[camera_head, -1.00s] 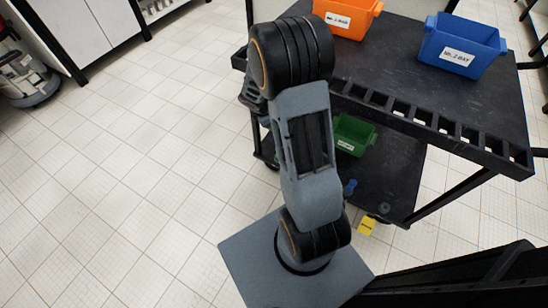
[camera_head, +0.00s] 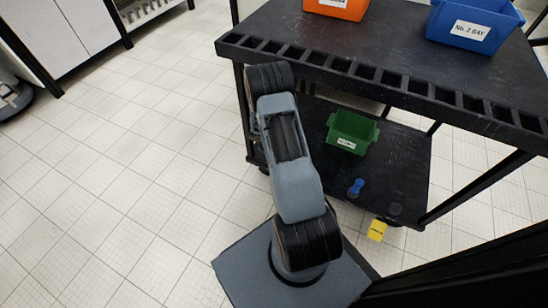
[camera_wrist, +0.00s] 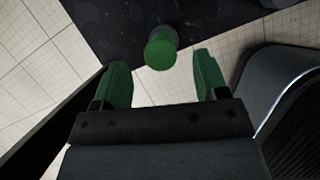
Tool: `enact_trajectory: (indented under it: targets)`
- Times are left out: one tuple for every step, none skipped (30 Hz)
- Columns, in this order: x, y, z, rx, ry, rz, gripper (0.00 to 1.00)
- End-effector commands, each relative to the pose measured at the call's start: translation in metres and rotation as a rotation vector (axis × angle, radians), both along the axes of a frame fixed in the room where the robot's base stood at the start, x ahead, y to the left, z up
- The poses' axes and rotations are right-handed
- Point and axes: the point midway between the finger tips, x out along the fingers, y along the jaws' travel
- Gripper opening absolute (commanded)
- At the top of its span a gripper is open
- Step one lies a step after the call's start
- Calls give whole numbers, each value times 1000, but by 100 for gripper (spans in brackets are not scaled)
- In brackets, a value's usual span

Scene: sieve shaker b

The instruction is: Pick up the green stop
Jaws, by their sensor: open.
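The green stop (camera_wrist: 160,50) is a short round piece with a green face and a greyish side. In the wrist view it is at the edge of a dark surface, upper centre. My gripper (camera_wrist: 161,66) has green fingers spread apart, with nothing held between them. The stop appears just beyond the fingertips, in line with the gap; I cannot tell the exact distance. In the head view my gripper is out of sight, and I cannot clearly pick out the green stop there.
A black cart has an upper shelf (camera_head: 390,45) with an orange bin (camera_head: 338,8) and a blue bin (camera_head: 474,27). Its lower shelf (camera_head: 385,165) holds a green bin (camera_head: 352,132) and a blue piece (camera_head: 356,187).

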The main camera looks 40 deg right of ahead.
Motion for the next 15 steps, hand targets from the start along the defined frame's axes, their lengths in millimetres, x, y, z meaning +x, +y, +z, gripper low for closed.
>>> enact_trajectory:
  targets:
    - [1,-1,-3,0,-1,0,67]
    - [1,-1,-4,0,-1,0,67]
    - [1,-1,-5,0,-1,0,67]
    - [1,-2,-5,0,-1,0,67]
    - [1,-2,-6,0,-1,0,67]
    - [1,-2,-8,0,-1,0,67]
    - [1,-3,-10,0,0,0,67]
    - [1,-3,-12,0,0,0,67]
    - [1,-4,-16,1,0,0,67]
    - [1,-6,-20,1,1,0,67]
    - [2,-7,-24,1,0,0,67]
    - [2,-9,-29,0,0,0,67]
    - [2,-10,-33,0,0,0,67]
    - [3,-12,-37,0,0,0,67]
    - [3,-14,-42,1,2,1,67]
